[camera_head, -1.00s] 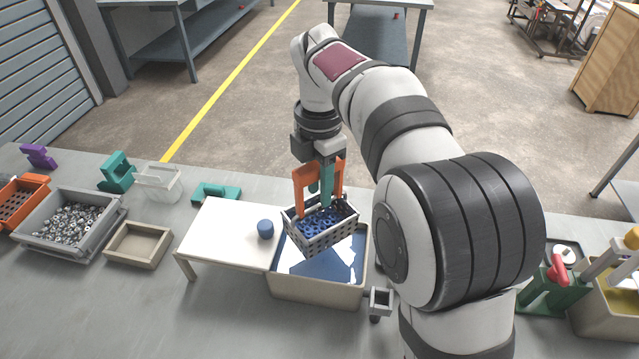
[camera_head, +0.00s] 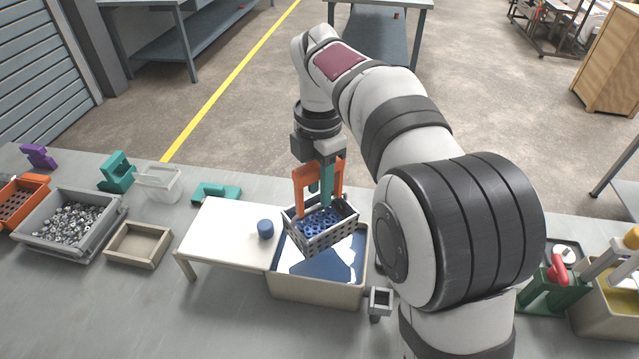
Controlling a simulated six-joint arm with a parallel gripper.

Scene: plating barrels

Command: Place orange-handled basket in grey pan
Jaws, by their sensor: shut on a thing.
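The orange-handled basket (camera_head: 333,236) is a grey perforated box with an upright orange handle and blue ring-like parts inside. My gripper (camera_head: 321,187), with teal fingers, points down and is shut on the basket, between the handle's sides; the exact contact is hard to see. The basket hangs slightly tilted over a beige tub of blue liquid (camera_head: 318,289). A grey pan (camera_head: 104,238) filled with loose metal nuts stands on the bench at the left, well away from the basket.
A white stand (camera_head: 222,222) with a blue cup (camera_head: 265,229) adjoins the tub. A beige tray (camera_head: 137,261), clear container (camera_head: 158,184), teal blocks (camera_head: 117,172) and orange basket (camera_head: 18,203) are to the left. A green-and-red device (camera_head: 553,290) is right. The front-left bench is bare.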

